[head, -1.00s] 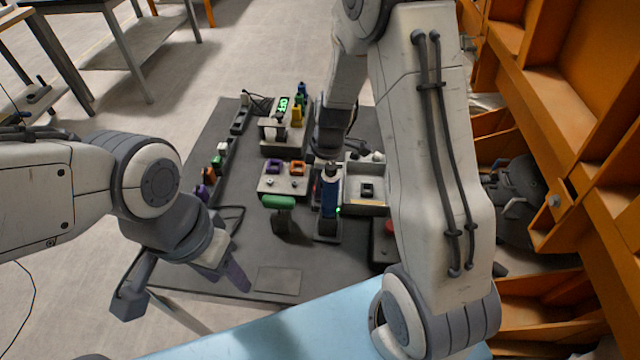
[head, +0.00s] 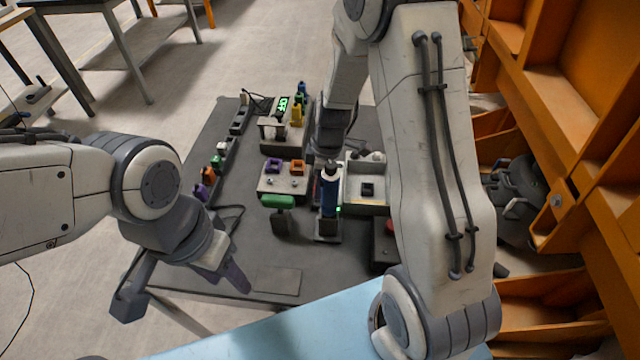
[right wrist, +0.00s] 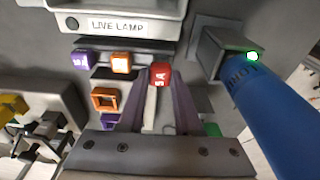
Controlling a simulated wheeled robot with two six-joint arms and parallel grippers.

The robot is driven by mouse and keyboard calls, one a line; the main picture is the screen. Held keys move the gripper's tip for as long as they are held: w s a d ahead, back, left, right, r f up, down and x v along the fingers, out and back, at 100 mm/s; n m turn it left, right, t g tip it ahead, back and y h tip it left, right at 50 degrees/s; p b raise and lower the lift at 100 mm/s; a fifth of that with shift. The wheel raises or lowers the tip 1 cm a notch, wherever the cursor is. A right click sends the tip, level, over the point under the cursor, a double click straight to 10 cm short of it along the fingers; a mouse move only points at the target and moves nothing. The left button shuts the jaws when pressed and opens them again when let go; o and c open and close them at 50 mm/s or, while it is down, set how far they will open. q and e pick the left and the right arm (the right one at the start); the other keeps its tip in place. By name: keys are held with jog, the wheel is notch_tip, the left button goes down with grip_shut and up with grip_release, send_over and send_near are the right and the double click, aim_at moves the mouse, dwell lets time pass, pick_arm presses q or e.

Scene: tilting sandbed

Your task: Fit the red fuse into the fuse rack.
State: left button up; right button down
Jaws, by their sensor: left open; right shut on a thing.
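The red fuse (right wrist: 160,77) is between the fingertips of my right gripper (right wrist: 162,92), which is shut on it. In the right wrist view it is at the dark fuse rack (right wrist: 100,72), to the right of a purple fuse (right wrist: 82,61) and an orange fuse (right wrist: 121,63). My fingers hide its lower part, so I cannot tell whether it is seated. In the head view my right arm and the blue tool hide most of this spot. My left gripper (head: 233,275) is open and empty over the near left of the board.
A blue cylindrical tool (head: 329,195) stands upright in a holder with a green light, close beside my right gripper. A green handle (head: 278,202), a plate with purple and orange loops (head: 283,184) and a grey tray (head: 365,207) are nearby. The board's near left is mostly clear.

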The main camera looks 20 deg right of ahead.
jog(key=shift+f+b, duration=1.3)
jog(key=shift+b, duration=0.1)
dwell(0.3)
jog(key=shift+c, duration=0.2)
grip_release()
jog(key=shift+r, duration=0.15)
notch_tip(320, 180, up, 3)
jog(key=shift+w+f+p, duration=0.15)
jog(key=shift+f+p, duration=0.05)
jog(key=shift+p, duration=0.9)
jog(key=shift+r+p, duration=2)
jog(key=shift+r, duration=0.65)
